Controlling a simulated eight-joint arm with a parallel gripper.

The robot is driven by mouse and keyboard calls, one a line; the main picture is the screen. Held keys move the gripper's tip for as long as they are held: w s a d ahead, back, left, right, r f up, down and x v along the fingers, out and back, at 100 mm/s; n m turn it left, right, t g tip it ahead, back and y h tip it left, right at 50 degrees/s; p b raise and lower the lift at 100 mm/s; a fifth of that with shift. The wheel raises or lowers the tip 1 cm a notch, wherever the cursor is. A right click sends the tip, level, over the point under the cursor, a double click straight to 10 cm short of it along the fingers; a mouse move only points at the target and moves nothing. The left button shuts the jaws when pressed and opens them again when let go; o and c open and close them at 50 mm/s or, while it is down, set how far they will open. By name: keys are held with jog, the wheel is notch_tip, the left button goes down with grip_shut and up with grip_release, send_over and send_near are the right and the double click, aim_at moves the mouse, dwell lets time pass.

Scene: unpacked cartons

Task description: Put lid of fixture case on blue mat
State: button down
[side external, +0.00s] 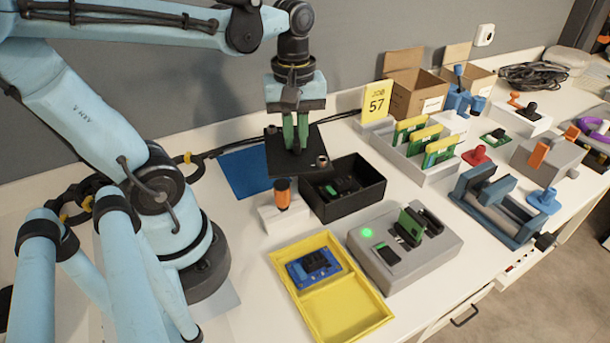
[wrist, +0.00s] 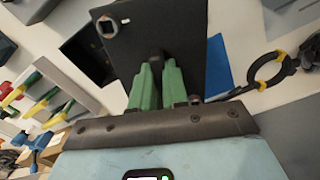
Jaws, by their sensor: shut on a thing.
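The black lid (side external: 278,153) is a flat dark plate, held in the air by its middle in my gripper (side external: 296,146), whose green fingers are shut on it. In the wrist view the lid (wrist: 182,28) fills the top centre beyond the fingers (wrist: 157,72). The blue mat (side external: 240,175) lies on the bench behind and left of the lid, partly hidden by it; it also shows in the wrist view (wrist: 217,68). The open black fixture case (side external: 372,184) stands right of the lid, with dark and green parts inside.
An orange-topped piece on a white block (side external: 283,196) stands just in front of the mat and lid. A yellow tray (side external: 345,305) and a grey tester with a green light (side external: 405,262) are nearer. A cable (side external: 230,148) runs along the wall behind the mat.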

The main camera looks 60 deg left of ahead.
aim_at(277, 141)
jog(key=s+a+n, duration=0.1)
jog(key=s+a+f+n, duration=0.1)
jog(key=n, duration=0.1)
jog(key=shift+a+n, duration=0.3)
jog(key=shift+a, duration=0.1)
jog(key=shift+a+f, duration=0.15)
jog(key=shift+a, duration=0.15)
jog(key=s+a+f, duration=0.1)
jog(key=a+f, duration=0.1)
jog(key=a, duration=0.1)
jog(key=a+f, duration=0.2)
jog(key=a, duration=0.2)
jog(key=s+a+f, duration=0.1)
jog(key=a+f, duration=0.1)
jog(key=a, duration=0.1)
jog(key=shift+s+a+f, duration=0.3)
jog(key=shift+a, duration=0.05)
jog(key=shift+f, duration=2.05)
jog(key=shift+f, duration=0.1)
jog(key=c, duration=1.1)
grip_release()
